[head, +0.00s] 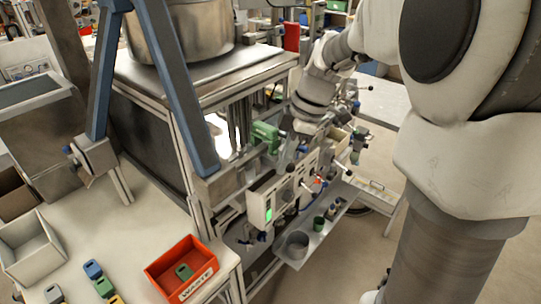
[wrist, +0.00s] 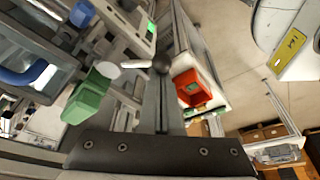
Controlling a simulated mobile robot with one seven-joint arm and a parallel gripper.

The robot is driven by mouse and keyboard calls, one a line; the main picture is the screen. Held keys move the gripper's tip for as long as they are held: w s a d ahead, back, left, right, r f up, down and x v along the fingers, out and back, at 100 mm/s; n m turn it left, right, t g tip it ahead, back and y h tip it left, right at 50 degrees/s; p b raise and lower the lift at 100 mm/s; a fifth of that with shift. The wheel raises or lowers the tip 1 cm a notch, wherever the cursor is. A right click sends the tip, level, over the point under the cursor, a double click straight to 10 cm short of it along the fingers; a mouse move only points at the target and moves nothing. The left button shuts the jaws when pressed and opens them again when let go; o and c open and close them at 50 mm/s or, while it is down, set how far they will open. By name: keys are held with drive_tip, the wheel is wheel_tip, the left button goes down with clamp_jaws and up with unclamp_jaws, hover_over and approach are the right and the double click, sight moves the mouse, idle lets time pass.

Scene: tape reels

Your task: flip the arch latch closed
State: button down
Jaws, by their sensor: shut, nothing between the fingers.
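The arch latch is hard to pick out for certain. A green bracket-like part (head: 265,132) sits on the machine's front, just left of my gripper (head: 291,152); a green block (wrist: 88,97) also shows left of my fingers in the wrist view. A dark ball knob (wrist: 161,63) with a pale rod running left from it lies at the tips of my fingers (wrist: 160,84). I cannot tell whether they touch. The fingers are together, with nothing between them. A blue curved handle (wrist: 28,74) is at the far left of the wrist view.
A control panel with a green screen (head: 267,213) and several small levers stands below my gripper. A steel pot (head: 180,30) stands on the upper shelf.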

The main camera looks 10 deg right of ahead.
drive_tip(key=d+n, duration=0.1)
drive_tip(key=n, duration=0.1)
drive_tip(key=d+n+g, duration=0.1)
drive_tip(key=n, duration=0.2)
drive_tip(key=shift+d+g, duration=0.3)
drive_tip(key=shift+d, duration=0.05)
drive_tip(key=shift+s, duration=0.1)
drive_tip(key=shift+s+d+b, duration=0.3)
drive_tip(key=shift+s+d, duration=0.1)
drive_tip(key=shift+s, duration=0.25)
drive_tip(key=shift+r, duration=0.15)
